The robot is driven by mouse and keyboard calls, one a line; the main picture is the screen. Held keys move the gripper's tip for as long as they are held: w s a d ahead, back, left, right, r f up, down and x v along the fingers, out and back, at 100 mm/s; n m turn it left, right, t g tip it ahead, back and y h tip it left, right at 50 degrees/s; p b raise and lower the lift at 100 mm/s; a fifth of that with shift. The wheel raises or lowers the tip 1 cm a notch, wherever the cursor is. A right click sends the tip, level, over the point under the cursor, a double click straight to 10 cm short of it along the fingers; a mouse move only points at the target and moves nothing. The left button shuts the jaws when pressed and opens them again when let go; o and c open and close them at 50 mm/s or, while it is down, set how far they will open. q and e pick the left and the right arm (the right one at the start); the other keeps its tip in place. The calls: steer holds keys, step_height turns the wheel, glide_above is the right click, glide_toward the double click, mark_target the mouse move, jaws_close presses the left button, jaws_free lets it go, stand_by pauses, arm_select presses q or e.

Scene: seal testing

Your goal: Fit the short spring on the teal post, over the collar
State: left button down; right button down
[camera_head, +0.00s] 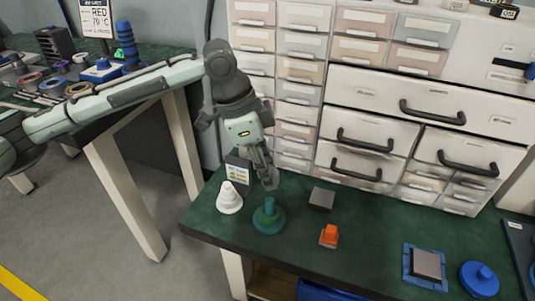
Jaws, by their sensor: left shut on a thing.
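The teal post (269,217) stands upright on its round base on the dark green bench top. Its upper part looks greener; I cannot make out the collar clearly. My left gripper (268,178) is just above the post, pointing down. It is shut on a small grey thing at its fingertips, which looks like the short spring (271,184). The spring is small and partly hidden by the fingers, and its coils are hard to see. It appears above the post top, apart from it. My right gripper is not in view.
A white stepped cone (229,198) stands close left of the post, with a small sign (238,171) behind. A dark grey block (321,198) and an orange piece (329,236) are to the right. Farther right are a blue tray (408,268) and blue disc (479,279). Drawers (365,135) rise behind.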

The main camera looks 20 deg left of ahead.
mark_target(269, 199)
arm_select(q)
steer(key=shift+f+b, duration=0.65)
steer(key=shift+b, duration=0.2)
steer(key=shift+r, duration=0.15)
steer(key=shift+f+p, duration=0.5)
steer(key=shift+f, duration=1.05)
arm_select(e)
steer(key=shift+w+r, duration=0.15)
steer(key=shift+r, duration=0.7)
arm_select(q)
steer(key=shift+f, duration=0.3)
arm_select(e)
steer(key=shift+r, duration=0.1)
arm_select(q)
steer(key=shift+f, duration=1.6)
steer(key=c, duration=1.1)
jaws_free()
